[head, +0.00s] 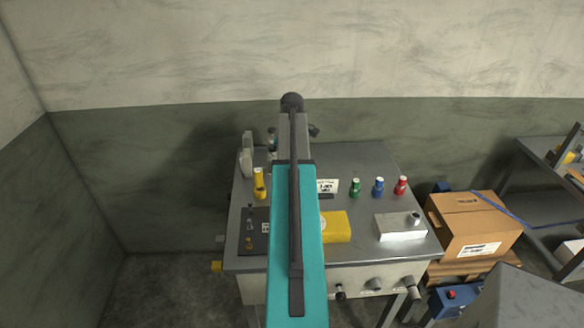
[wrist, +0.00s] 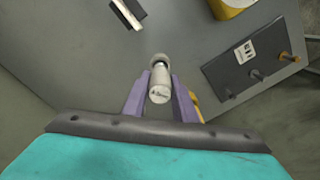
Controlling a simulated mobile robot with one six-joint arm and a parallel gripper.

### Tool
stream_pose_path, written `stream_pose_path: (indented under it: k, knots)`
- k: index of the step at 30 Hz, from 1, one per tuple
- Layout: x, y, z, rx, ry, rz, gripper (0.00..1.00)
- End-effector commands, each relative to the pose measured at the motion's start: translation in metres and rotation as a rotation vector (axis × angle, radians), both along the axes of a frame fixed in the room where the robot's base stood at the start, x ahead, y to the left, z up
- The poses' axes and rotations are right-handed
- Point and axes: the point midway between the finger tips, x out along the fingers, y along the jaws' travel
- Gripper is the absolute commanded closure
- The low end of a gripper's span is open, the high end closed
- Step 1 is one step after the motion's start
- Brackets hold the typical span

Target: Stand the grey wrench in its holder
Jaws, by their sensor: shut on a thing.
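In the wrist view my gripper (wrist: 160,96) is shut on a silver-grey cylindrical piece, which I take for the grey wrench (wrist: 160,88). I see it nearly end-on, with a marked round end and a narrower dark ring beyond, so its full shape and lower end are hidden. It appears over the grey tabletop; its height above it is unclear. My arm hides the gripper in the head view. I cannot tell for sure which thing is the holder. A grey upright piece (head: 246,156) stands at the table's back left.
A dark labelled board with pegs (head: 256,234) and a yellow box (head: 335,227) lie toward the front. A yellow piece (head: 259,183) stands at the left. Green (head: 355,187), blue (head: 378,187) and red (head: 400,186) pieces and a white block (head: 400,228) occupy the right.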

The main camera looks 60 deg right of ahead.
Motion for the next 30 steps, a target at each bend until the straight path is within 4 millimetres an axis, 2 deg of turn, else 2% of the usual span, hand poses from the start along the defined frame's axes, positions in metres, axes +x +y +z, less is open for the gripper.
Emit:
stream_pose_path:
  k: [30]
  knots:
    - [0.0,0.0,-0.017,0.0,0.0,0.0,1.0]
